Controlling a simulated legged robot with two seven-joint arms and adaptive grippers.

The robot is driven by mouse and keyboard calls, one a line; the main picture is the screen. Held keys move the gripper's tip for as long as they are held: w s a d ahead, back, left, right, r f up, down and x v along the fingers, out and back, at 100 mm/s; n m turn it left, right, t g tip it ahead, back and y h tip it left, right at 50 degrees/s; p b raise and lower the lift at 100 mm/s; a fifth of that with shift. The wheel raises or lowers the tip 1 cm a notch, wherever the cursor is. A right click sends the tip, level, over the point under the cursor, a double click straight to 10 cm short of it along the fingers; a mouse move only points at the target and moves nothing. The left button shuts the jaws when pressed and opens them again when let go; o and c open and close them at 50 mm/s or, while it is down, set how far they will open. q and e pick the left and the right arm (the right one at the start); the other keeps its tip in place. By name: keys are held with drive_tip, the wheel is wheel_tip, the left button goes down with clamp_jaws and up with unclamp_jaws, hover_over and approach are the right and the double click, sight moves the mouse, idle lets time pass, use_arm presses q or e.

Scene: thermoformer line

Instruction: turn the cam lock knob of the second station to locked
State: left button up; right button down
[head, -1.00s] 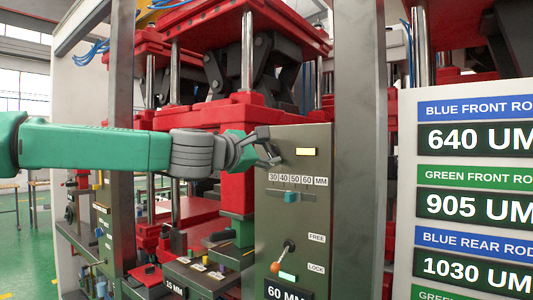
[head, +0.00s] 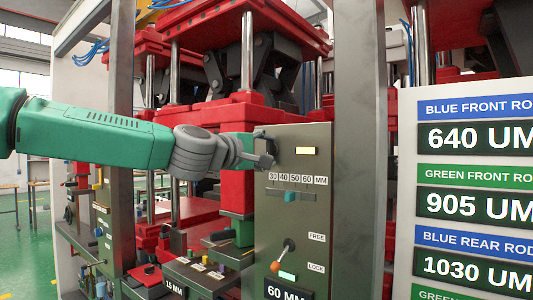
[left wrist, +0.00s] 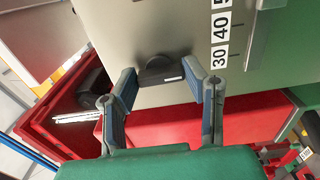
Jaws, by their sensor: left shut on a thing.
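The cam lock knob (left wrist: 161,71) is dark and round with a white mark, on the grey-green panel (head: 318,218) of the station. It shows in the left wrist view between the blue-grey fingertips of my left gripper (left wrist: 163,76). The left gripper is shut on the knob, with one finger on each side. In the head view this gripper (head: 268,152) is at the upper left of the panel and largely covers the knob. My right gripper is in neither view.
A metal post (head: 360,150) stands to the right. Red press parts (head: 236,190) are close behind the gripper.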

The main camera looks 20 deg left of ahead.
use_arm(q)
drive_tip(key=shift+d+f, duration=0.1)
drive_tip(key=shift+f, duration=0.15)
drive_tip(key=o, duration=1.1)
drive_tip(key=shift+o, duration=0.2)
drive_tip(key=shift+r, duration=0.1)
drive_tip(key=shift+s, duration=0.3)
drive_tip(key=v, duration=1.1)
drive_tip(key=shift+a, duration=0.3)
drive_tip(key=shift+s+d, duration=0.1)
